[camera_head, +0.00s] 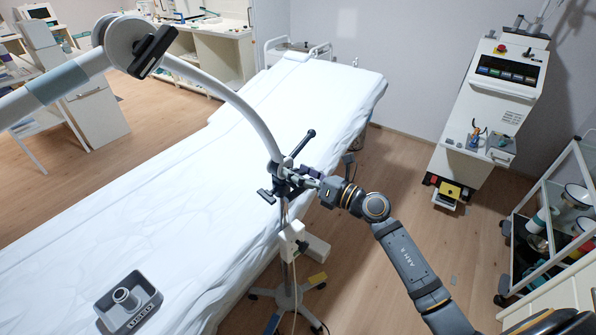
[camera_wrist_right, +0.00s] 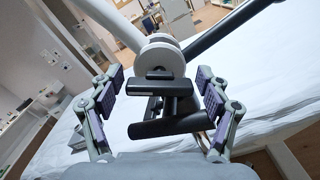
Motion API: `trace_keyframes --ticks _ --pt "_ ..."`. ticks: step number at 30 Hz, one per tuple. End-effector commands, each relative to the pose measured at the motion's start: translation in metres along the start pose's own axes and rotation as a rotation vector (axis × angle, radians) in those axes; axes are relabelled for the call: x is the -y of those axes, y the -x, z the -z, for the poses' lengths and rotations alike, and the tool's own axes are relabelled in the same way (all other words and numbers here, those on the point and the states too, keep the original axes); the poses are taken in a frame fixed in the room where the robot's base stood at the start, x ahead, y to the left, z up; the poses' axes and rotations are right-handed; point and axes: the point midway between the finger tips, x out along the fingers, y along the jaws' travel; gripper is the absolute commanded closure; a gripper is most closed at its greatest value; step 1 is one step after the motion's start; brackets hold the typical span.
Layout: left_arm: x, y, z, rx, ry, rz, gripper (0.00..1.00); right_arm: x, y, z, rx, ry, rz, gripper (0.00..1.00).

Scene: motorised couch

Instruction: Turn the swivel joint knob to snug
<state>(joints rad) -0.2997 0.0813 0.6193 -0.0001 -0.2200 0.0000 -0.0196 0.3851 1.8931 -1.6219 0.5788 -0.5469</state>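A white curved arm (camera_head: 235,103) reaches over the couch and ends in a small swivel joint with a white round disc (camera_wrist_right: 162,52). A black bar-shaped knob (camera_wrist_right: 160,75) sits in front of the disc in the right wrist view. Below it are a dark post and a thicker black crossbar (camera_wrist_right: 162,127). My right gripper (camera_head: 300,183) is at this joint in the head view. In the right wrist view its two fingers (camera_wrist_right: 160,88) are spread on either side of the knob, with gaps on both sides. Contact does not show. My left gripper is not in view.
A black handle (camera_head: 302,145) sticks up from the joint. Another black bar knob (camera_head: 152,52) is on the larger upper joint. The white-covered couch (camera_head: 170,200) lies beneath, with a grey tray (camera_head: 148,306) on it. A wheeled cabinet (camera_head: 490,110) and shelf trolley (camera_head: 548,185) stand right.

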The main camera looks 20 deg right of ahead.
Motion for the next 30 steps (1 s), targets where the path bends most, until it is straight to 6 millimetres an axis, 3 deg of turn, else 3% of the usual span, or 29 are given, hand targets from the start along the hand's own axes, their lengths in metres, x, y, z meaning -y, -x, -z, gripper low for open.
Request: trace_keyframes --ticks 11,14,21,30 --pt "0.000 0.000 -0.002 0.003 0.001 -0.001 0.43 0.000 0.002 0.000 -0.001 0.002 0.000 0.13" --pt "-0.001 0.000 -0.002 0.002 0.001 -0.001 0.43 0.001 0.011 0.001 -0.003 0.004 0.002 0.13" --pt "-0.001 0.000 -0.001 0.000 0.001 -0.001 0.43 0.000 0.053 0.002 -0.011 0.005 0.002 0.13" --pt "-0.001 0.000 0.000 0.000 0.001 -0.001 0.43 0.000 0.073 0.000 -0.001 0.003 0.000 0.13"
